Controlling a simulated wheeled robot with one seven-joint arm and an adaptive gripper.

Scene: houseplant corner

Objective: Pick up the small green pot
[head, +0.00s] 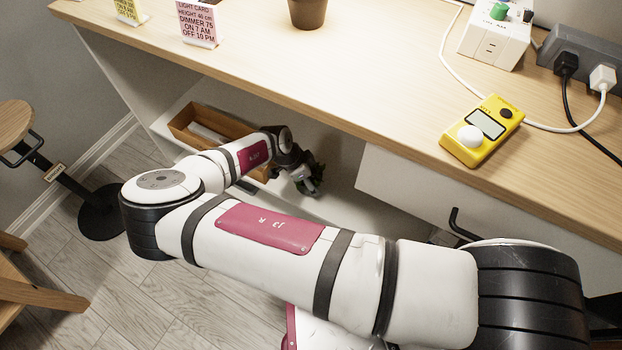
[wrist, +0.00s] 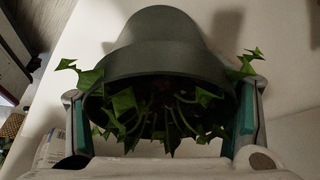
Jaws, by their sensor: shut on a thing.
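The small green pot (wrist: 155,60) fills the middle of the wrist view, dark green with a wide rim and ivy leaves spilling from its mouth. My gripper (wrist: 163,118) is shut on it, one finger on each side of the rim. In the head view my gripper (head: 304,181) is low under the countertop, at the open shelf, with a few dark leaves showing beside it. The pot itself is mostly hidden there by my gripper. I cannot tell whether its base touches the white shelf surface.
A wooden box (head: 180,124) stands on the shelf left of my gripper. The countertop (head: 340,75) is close above, with a brown pot (head: 307,13), a yellow meter (head: 482,130), a white device (head: 493,45) and cables. A stool (head: 14,122) stands at left.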

